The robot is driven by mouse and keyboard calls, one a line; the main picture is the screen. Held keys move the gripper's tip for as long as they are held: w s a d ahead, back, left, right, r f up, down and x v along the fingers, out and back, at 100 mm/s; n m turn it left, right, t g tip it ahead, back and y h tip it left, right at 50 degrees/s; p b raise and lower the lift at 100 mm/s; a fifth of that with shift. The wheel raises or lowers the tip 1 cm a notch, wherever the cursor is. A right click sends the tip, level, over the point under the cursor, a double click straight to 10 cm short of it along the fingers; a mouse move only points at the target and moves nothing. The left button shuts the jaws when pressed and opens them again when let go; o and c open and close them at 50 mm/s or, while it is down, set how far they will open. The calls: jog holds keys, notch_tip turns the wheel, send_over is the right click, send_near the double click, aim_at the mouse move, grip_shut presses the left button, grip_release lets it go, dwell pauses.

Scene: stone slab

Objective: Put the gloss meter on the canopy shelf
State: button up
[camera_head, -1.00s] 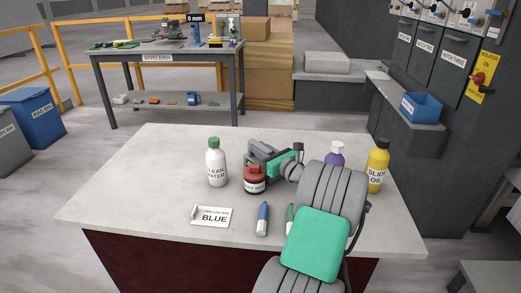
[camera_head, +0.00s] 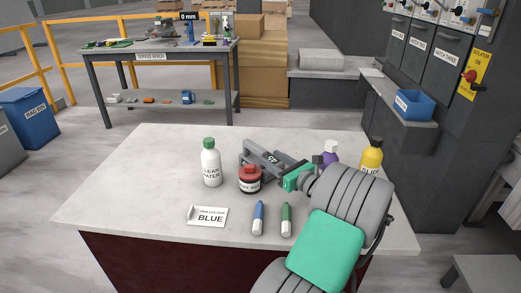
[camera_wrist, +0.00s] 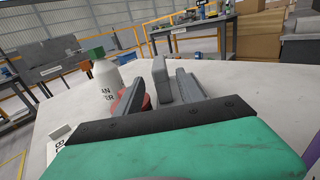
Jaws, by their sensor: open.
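A small grey block with a marking like "57" (camera_head: 271,158), seemingly the gloss meter, is at the back middle of the pale slab, partly hidden by my gripper. My gripper (camera_head: 262,157) is open and reaches low over the slab towards the back left. In the wrist view a grey upright block (camera_wrist: 161,80) shows between my two dark fingers (camera_wrist: 158,93); I cannot tell whether they touch it. No shelf is labelled as the canopy; a grey ledge (camera_head: 392,104) runs under the hatches at right, but I cannot tell whether it is the canopy shelf.
A clean-water bottle (camera_head: 211,165) and a red jar (camera_head: 249,179) stand left of my gripper. Purple (camera_head: 330,154) and yellow (camera_head: 371,156) bottles stand to its right. Blue (camera_head: 258,218) and green (camera_head: 286,219) tubes and a "BLUE" card (camera_head: 208,216) are in front. A blue bin (camera_head: 414,105) occupies the ledge.

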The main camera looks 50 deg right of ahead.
jog(key=shift+s+f+b, duration=0.35)
jog(key=shift+s+b, duration=0.4)
jog(key=shift+b, duration=0.35)
jog(key=shift+s+a+r+b, duration=0.1)
jog(key=shift+s+a+b, duration=0.05)
jog(key=shift+s+b, duration=0.2)
jog(key=shift+o, duration=0.4)
jog(key=shift+s+r, duration=0.15)
jog(key=shift+r, duration=0.1)
jog(key=p, duration=0.2)
send_near(245, 140)
jog(key=w, duration=0.3)
jog(key=w+d, duration=0.1)
jog(key=w, duration=0.1)
jog(key=shift+w+d+f, duration=0.1)
jog(key=shift+w+f, duration=0.1)
jog(key=shift+f, duration=0.2)
jog(key=shift+c, duration=0.2)
grip_shut()
